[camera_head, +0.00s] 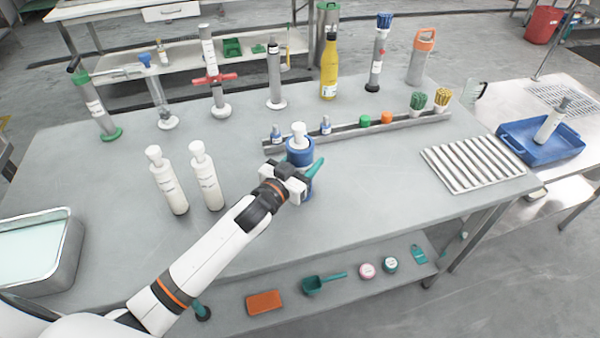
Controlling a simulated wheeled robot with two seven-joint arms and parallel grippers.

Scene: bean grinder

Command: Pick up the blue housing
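The blue housing (299,155) stands upright on the grey workbench near its middle, with a white neck on top. My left gripper (308,173) comes in from the lower left and is right at the housing, covering part of its lower body. One teal finger shows on the housing's right side. The other finger is hidden, so I cannot tell whether the fingers are open around the housing or closed on it. My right gripper is not in view.
Two white bottles (207,178) stand left of the gripper. Behind the housing runs a grey rail (400,124) with small items. A ribbed white rack (473,163) lies at the right. A steel tray (66,262) sits at the left edge. The bench front is mostly clear.

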